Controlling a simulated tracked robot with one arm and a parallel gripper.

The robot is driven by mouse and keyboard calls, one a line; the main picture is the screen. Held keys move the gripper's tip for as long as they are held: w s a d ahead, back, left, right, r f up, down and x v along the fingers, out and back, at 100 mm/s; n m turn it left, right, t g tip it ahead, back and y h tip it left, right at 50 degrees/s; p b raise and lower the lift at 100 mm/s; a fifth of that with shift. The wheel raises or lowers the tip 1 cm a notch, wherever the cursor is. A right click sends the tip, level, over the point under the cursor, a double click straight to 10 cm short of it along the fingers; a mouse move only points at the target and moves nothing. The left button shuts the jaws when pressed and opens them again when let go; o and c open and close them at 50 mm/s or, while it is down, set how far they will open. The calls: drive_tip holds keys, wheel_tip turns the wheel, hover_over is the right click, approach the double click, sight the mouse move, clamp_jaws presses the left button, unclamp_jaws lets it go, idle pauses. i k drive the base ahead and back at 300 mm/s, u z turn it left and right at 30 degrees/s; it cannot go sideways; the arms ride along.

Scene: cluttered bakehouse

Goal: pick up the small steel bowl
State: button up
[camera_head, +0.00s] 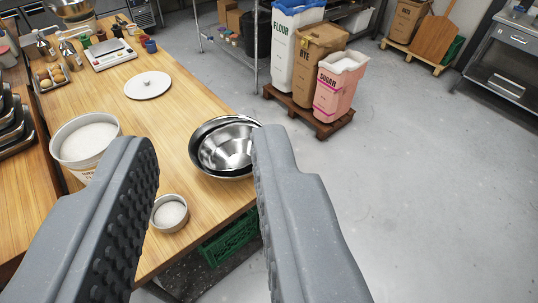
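A shiny steel bowl (228,150) sits inside or on a slightly larger steel bowl (195,152), near the right edge of the wooden table. The inner bowl's rim sits a little right of the outer one's. My gripper (204,148) is open, with nothing between its grey ribbed fingers. In the picture both bowls appear between the fingertips, beyond them. The right fingertip overlaps the bowls' right edge in view. I cannot tell the distance or any contact.
A small cup of white powder (170,213) and a white tub (86,142) stand nearer on the table (150,122). A white round plate (147,86) and a scale (110,54) lie farther back. Sacks (338,84) stand on a pallet. The floor right is clear.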

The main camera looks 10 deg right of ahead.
sight(226, 150)
drive_tip(key=z, duration=0.15)
drive_tip(key=i, duration=1)
drive_tip(key=u, duration=0.05)
